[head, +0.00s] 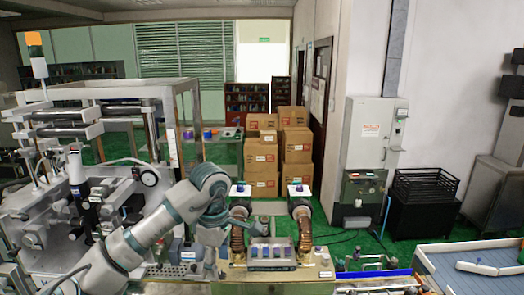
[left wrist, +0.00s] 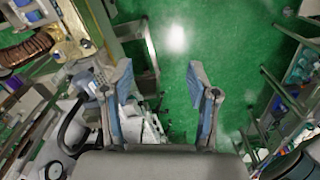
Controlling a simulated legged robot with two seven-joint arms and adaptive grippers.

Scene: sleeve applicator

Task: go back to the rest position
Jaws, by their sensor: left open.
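My left arm reaches in from the lower left of the head view and bends at a joint. Only green floor and part of a machine show between and beyond the fingers, and nothing is held. My right gripper is not in view.
A large white machine (head: 110,125) stands at the left. Stacked cardboard boxes (head: 262,165) stand behind. A blue-edged tray (head: 375,273) is at right. Green floor (head: 410,248) is partly free.

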